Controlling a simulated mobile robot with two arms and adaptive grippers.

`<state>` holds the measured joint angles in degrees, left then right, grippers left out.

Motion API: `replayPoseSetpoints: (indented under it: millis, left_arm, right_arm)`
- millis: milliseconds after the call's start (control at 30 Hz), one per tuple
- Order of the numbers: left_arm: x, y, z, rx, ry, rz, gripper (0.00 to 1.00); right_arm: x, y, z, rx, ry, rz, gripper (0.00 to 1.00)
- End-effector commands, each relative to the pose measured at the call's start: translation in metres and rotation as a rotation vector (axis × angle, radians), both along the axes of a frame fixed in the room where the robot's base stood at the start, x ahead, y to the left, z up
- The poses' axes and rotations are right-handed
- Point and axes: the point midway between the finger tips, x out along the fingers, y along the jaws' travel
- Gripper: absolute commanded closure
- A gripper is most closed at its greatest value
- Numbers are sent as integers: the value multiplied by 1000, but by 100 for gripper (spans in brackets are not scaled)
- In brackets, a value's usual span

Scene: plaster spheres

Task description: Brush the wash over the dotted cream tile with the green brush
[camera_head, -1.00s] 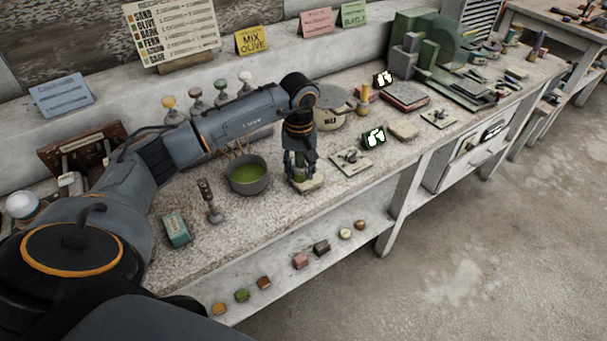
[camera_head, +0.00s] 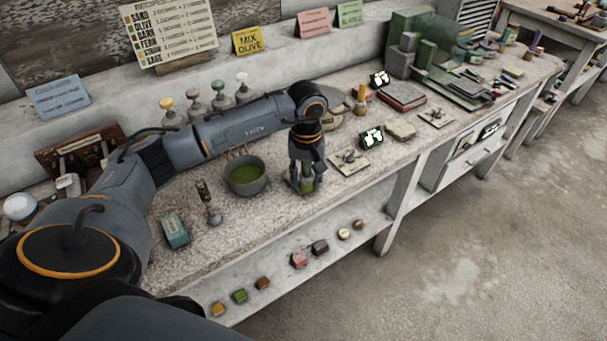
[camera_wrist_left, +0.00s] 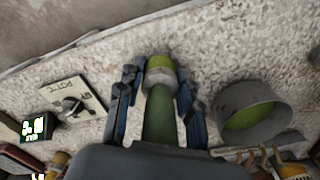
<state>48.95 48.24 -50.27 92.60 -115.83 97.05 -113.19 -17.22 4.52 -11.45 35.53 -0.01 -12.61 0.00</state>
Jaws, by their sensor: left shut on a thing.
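My left gripper (camera_head: 306,182) is shut on the green brush and points down over the worktop, right of the bowl. In the left wrist view the brush (camera_wrist_left: 158,112) stands between the fingers, with a lighter green end (camera_wrist_left: 160,64) just beyond the fingertips. The grey bowl (camera_head: 246,186) holds green wash; it also shows in the left wrist view (camera_wrist_left: 270,130). I cannot make out the dotted cream tile clearly under the brush; the gripper and brush cover that spot. My right gripper is not in view.
A pale plate with a dark knob (camera_head: 348,162) lies right of the gripper, near a small lit display (camera_head: 371,137). A beige slab (camera_head: 400,130) lies farther right. A teal box (camera_head: 174,231) and a small upright tool (camera_head: 211,212) stand to the left.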

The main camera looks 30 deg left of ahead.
Motion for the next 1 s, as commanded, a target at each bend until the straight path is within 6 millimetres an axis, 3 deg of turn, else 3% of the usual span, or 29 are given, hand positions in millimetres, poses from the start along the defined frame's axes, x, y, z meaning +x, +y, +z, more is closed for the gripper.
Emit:
replayPoseSetpoints:
  millis: [267, 1000]
  left_arm:
    - [1, 2, -1, 1, -1, 1, 95]
    - [14, 35, -1, 1, 0, 2, 95]
  right_arm:
    - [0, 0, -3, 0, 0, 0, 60]
    - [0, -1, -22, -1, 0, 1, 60]
